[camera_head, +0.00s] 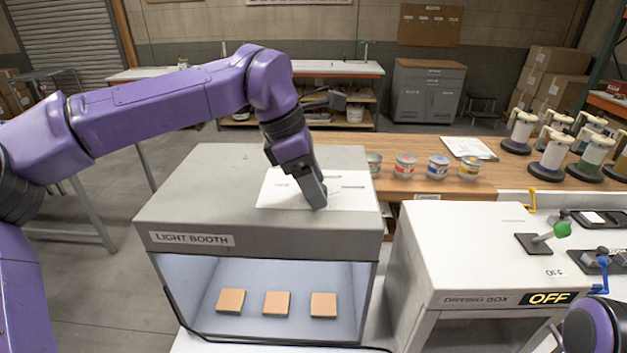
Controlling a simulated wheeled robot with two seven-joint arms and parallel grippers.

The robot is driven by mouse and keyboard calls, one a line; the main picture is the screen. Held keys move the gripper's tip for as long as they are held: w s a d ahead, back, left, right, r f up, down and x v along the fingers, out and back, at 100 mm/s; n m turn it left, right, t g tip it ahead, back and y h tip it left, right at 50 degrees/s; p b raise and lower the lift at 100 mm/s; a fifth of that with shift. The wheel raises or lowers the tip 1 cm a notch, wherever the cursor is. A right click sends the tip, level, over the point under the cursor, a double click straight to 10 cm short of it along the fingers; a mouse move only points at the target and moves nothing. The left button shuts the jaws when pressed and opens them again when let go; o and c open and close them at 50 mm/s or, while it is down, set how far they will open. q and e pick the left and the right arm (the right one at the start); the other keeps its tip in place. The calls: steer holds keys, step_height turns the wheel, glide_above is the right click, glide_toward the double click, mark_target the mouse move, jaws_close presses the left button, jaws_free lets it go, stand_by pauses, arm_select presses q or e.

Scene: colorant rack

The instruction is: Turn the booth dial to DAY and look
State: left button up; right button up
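The grey light booth (170,215) stands in the centre, its front open and lit bluish-white inside. Three tan square tiles (276,303) lie in a row on its floor. A white panel (270,197) with small dark marks, too small to read, lies on the booth's top. My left gripper (317,203) points down over this panel, its fingers at or just above it. No dial can be made out; the gripper may be covering it. The finger gap is turned from view. At the bottom right only part of my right arm shows, not its gripper.
A white drying box (470,250) with an OFF display (549,298) and a green-knobbed lever (562,230) stands right of the booth. Several small cans (437,167) and white-and-dark dispensers (553,155) stand on the wooden counter behind. Open floor lies left of the booth.

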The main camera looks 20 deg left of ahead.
arm_select(q)
steer(key=b+v, duration=0.1)
steer(key=v, duration=0.9)
steer(key=shift+r, duration=0.3)
steer(key=shift+a, duration=0.1)
